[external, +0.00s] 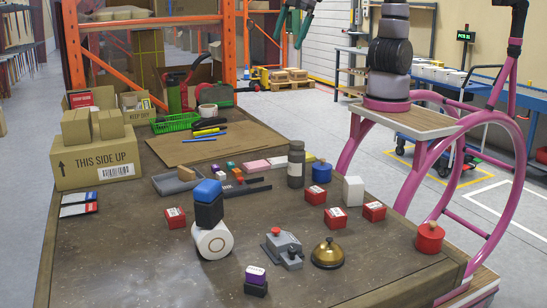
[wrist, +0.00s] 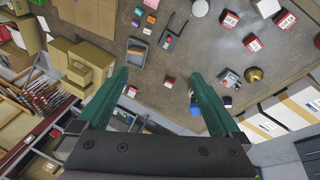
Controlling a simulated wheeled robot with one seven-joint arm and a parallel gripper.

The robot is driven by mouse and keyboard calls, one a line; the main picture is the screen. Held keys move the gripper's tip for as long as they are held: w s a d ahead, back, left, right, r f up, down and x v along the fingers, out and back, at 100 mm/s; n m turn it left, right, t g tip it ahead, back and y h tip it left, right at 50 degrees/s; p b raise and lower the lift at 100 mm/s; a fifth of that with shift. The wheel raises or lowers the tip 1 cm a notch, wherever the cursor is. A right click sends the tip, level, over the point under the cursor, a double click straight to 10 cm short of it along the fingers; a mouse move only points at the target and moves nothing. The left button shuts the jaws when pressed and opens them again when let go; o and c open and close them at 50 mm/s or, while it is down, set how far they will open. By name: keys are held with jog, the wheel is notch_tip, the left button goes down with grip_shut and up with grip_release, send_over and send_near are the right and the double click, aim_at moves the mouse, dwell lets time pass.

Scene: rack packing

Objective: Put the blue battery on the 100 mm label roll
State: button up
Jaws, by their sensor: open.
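The blue battery (external: 207,190), with a blue top and a dark lower part, stands upright on the white label roll (external: 213,241). The roll stands on its rim on the brown table, its round face towards the camera. In the wrist view the blue battery (wrist: 196,111) shows as a blue patch partly hidden by the right finger, and the roll is mostly hidden there. My gripper (external: 290,38) is high above the far part of the table, well apart from the battery. In the wrist view my gripper (wrist: 158,78) has its two green fingers wide apart with nothing between them.
Small red boxes (external: 335,217) lie to the right. Cartons (external: 97,164) stand at the left. The table's front left is clear.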

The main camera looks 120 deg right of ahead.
jog(key=s+a+r+m+t+y, duration=0.1)
jog(key=s+r+m+t+y, duration=0.1)
jog(key=s, duration=0.6)
jog(key=s+r+m+t+y, duration=0.1)
jog(key=s+r+m, duration=0.3)
jog(key=s, duration=0.5)
jog(key=shift+a+m+t+y, duration=0.4)
jog(key=shift+m+y, duration=0.2)
jog(key=shift+m, duration=0.6)
jog(key=shift+d, duration=0.1)
